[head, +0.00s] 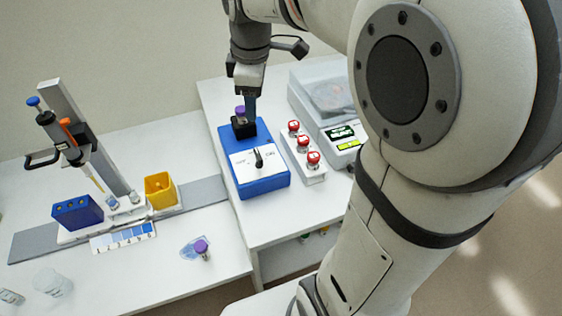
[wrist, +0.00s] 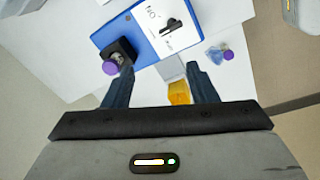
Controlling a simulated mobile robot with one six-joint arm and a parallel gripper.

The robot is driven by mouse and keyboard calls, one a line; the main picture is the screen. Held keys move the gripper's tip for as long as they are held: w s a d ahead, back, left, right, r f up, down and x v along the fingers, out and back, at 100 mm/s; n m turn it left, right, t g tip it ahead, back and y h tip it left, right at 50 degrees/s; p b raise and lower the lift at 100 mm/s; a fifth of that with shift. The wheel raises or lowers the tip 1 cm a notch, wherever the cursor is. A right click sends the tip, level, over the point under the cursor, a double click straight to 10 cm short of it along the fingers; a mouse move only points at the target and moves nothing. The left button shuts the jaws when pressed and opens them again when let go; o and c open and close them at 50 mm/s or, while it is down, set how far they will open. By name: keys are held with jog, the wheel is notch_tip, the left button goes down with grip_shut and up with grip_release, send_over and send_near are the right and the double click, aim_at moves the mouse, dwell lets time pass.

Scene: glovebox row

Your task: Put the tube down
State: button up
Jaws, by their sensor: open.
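A purple-capped tube (head: 240,110) stands in the black cup on top of the blue mixer (head: 277,181). In the wrist view its purple cap (wrist: 110,68) is beside the left fingertip, with the black cup around its lower part. My gripper (head: 249,104) is just above the mixer's back end. In the wrist view the gripper (wrist: 158,70) is open, with nothing between its fingers. The tube is outside the gap, and I cannot tell whether the left finger touches it. A second purple-capped tube (head: 201,247) is on the left bench beside a clear bluish piece (head: 188,250).
A white rack with red-capped tubes (head: 303,150) stands right of the mixer, then a balance (head: 320,95). On the left bench are a pipette stand (head: 90,135), a blue rack (head: 77,213), a yellow bin (head: 158,191) and clear beakers (head: 50,281). The mixer bench's front is clear.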

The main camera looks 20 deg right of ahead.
jog(key=s+f+m, duration=0.3)
jog(key=s+m, duration=0.3)
jog(key=s, duration=0.1)
jog(key=s+f+m+t, duration=0.1)
jog(key=s+f+m, duration=0.2)
jog(key=s+m, duration=0.4)
jog(key=shift+s+d+f+t, duration=0.2)
jog(key=shift+s+d+t, duration=0.15)
jog(key=shift+s, duration=0.25)
jog(key=shift+w+r, duration=0.2)
jog(key=shift+c, duration=1.3)
jog(key=shift+g, duration=0.75)
jog(key=w+r, duration=0.1)
jog(key=w, duration=0.3)
jog(key=w+r+p, duration=0.1)
jog(key=w+r, duration=0.1)
jog(key=w, duration=0.2)
jog(key=w+r, duration=0.2)
jog(key=w, duration=0.3)
jog(key=shift+a+r+p, duration=0.1)
jog(key=shift+a+p, duration=0.05)
jog(key=shift+p, duration=0.15)
grip_shut()
jog(key=g+p, duration=0.1)
jog(key=g, duration=0.1)
send_near(241, 109)
notch_tip(241, 109, down, 5)
jog(key=b, duration=0.4)
jog(key=shift+f, duration=0.25)
